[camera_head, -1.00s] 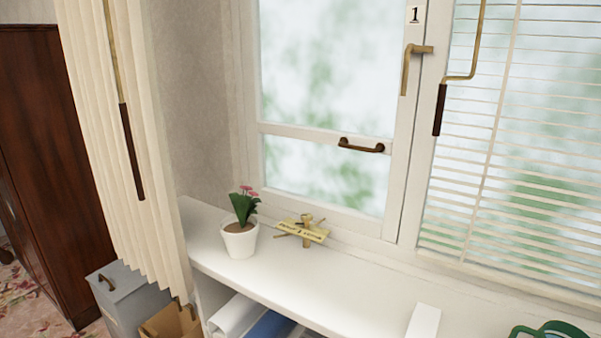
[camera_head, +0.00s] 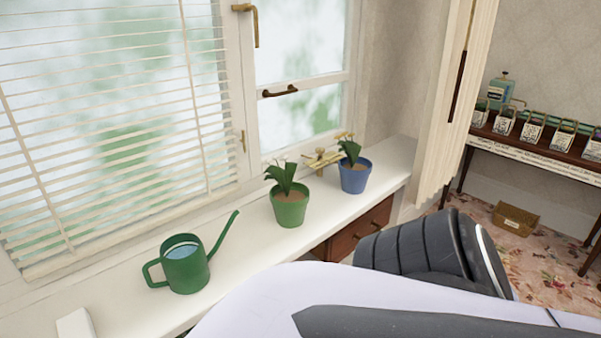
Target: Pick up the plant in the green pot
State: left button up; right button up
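The plant in the green pot (camera_head: 289,209) stands upright on the white windowsill, with dark green leaves above brown soil. A plant in a blue pot (camera_head: 354,178) stands to its right. A green watering can (camera_head: 184,268) stands to its left, nearer to me, its spout pointing toward the green pot. Part of my own arm fills the lower right of the view. Neither of my grippers shows in the view.
The white sill (camera_head: 130,309) runs along the window with blinds (camera_head: 110,110). A brown drawer (camera_head: 360,230) is below it. A cream curtain (camera_head: 450,110) hangs at the right end. A dark table (camera_head: 530,147) with several small containers stands at the far right.

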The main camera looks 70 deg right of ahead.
aim_at(289, 199)
jog(key=z, duration=2.15)
jog(key=i+l+u, duration=0.15)
jog(key=l, duration=0.2)
jog(key=i+l+u, duration=0.15)
jog(key=i+l, duration=0.15)
jog(key=i+l+u, duration=0.15)
jog(key=l, duration=0.3)
jog(key=i+l+u, duration=0.15)
jog(key=l, duration=0.25)
